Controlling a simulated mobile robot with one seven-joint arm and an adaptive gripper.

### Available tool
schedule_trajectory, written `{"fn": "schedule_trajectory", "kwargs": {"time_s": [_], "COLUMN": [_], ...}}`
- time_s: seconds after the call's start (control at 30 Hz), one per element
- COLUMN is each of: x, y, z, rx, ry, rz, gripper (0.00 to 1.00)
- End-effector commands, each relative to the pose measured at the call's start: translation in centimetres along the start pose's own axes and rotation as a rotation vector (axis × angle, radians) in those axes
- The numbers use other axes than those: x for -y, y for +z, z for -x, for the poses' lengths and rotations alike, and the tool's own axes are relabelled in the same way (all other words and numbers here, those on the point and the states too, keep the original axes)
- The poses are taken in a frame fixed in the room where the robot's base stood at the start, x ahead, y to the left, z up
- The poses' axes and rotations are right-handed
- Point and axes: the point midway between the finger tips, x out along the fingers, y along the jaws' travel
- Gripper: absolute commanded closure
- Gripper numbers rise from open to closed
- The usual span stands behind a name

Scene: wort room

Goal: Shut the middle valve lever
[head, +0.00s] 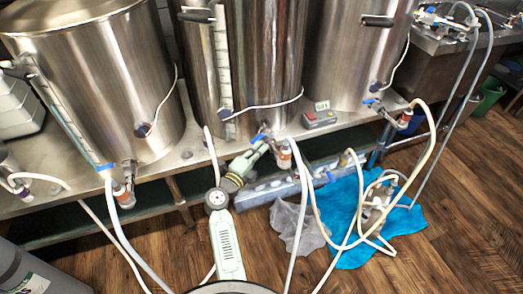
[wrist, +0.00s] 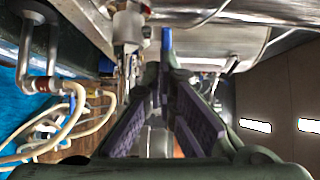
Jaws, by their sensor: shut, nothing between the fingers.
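The middle kettle's valve (head: 283,152) has a blue lever (head: 258,138), low on the kettle's front. In the wrist view the blue lever (wrist: 166,38) stands upright in the picture just beyond my fingertips. My gripper (head: 262,146) is shut and empty, at the middle valve; it also shows in the wrist view (wrist: 165,66). Its tips are at or very near the lever; I cannot tell whether they touch. The valve body (wrist: 130,28) is left of the tips in the wrist view. My fingers partly hide the valve in the head view.
The left kettle (head: 100,80) and right kettle (head: 350,60) have blue-levered valves too. White hoses (head: 298,210) hang in front of the bench. A pump (head: 377,200) sits on a blue cloth (head: 345,215) on the floor. A small grey-red box (head: 320,119) stands right of the middle valve.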

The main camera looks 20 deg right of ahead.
Motion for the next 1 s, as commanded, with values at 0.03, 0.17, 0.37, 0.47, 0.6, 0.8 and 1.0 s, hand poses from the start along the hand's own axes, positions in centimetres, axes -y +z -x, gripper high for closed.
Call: {"fn": "schedule_trajectory", "kwargs": {"time_s": [0.03,0.17,0.37,0.47,0.6,0.8,1.0], "x": [0.1,0.0,-0.2,-0.1,-0.1,0.0,0.0], "y": [0.6,1.4,3.0,3.6,4.1,4.7,4.8], "z": [0.1,0.2,0.2,0.1,0.1,-0.1,-0.2], "rx": [-0.018,-0.100,-0.247,-0.314,-0.342,-0.341,-0.341], "ry": [-0.002,-0.002,-0.002,-0.001,-0.001,-0.001,0.000], "rz": [0.000,-0.001,-0.002,-0.002,-0.001,0.000,0.001], "gripper": [1.00,1.00,1.00,1.00,1.00,1.00,1.00]}}
